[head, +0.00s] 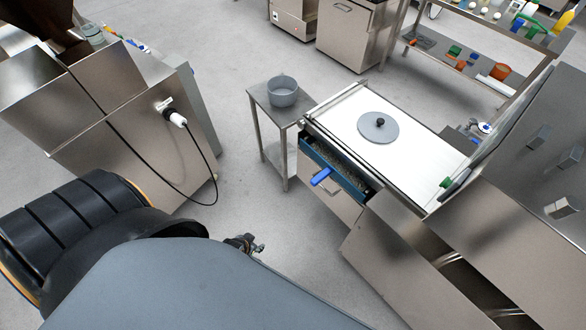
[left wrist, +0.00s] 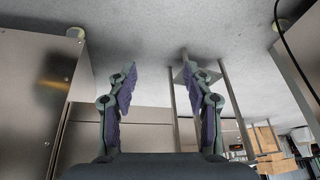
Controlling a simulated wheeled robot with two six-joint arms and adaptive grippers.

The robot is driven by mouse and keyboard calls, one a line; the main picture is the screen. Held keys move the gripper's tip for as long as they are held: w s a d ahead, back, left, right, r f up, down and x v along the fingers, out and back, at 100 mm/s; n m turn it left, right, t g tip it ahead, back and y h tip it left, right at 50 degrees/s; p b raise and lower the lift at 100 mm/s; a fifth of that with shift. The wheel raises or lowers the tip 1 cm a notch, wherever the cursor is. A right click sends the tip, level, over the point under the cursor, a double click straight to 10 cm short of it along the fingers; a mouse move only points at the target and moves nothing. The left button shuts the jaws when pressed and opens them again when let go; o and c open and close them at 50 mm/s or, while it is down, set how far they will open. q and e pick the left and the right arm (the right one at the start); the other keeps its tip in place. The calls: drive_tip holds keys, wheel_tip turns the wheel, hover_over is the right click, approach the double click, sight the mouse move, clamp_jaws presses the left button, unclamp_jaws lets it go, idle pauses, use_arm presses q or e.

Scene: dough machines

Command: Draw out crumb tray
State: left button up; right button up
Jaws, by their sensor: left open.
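The crumb tray (head: 312,157) looks like the blue-rimmed drawer at the front of the white-topped machine. Its dark, speckled inside shows, so it appears to stand a little out from the machine. A bright blue handle (head: 320,177) juts from its front. My left gripper (head: 246,244) is low and left of the tray in the head view, clear of the handle. In the left wrist view its two fingers (left wrist: 158,85) are spread with nothing between them. I cannot make out the tray in the left wrist view. My right gripper is not in view.
The machine's white top (head: 400,140) carries a grey round lid (head: 378,127). A small steel table (head: 262,106) with a grey pot (head: 283,92) stands beside it. A steel cabinet (head: 120,150) with a cable is at left. Open floor (head: 240,190) lies between.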

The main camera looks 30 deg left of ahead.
use_arm(q)
drive_tip(key=w+r+t+b, duration=0.2)
drive_tip(key=w+b, duration=0.1)
drive_tip(key=w, duration=0.6)
drive_tip(key=m+t+h+b, duration=0.4)
drive_tip(key=t+h+b, duration=0.1)
drive_tip(key=t+b, duration=0.15)
approach(318, 177)
drive_tip(key=shift+g, duration=0.25)
drive_tip(key=b+x, duration=0.1)
drive_tip(key=x, duration=1)
drive_tip(key=shift+w+r, duration=0.15)
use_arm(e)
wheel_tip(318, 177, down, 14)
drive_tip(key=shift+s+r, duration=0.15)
use_arm(q)
drive_tip(key=shift+c, duration=0.3)
clamp_jaws()
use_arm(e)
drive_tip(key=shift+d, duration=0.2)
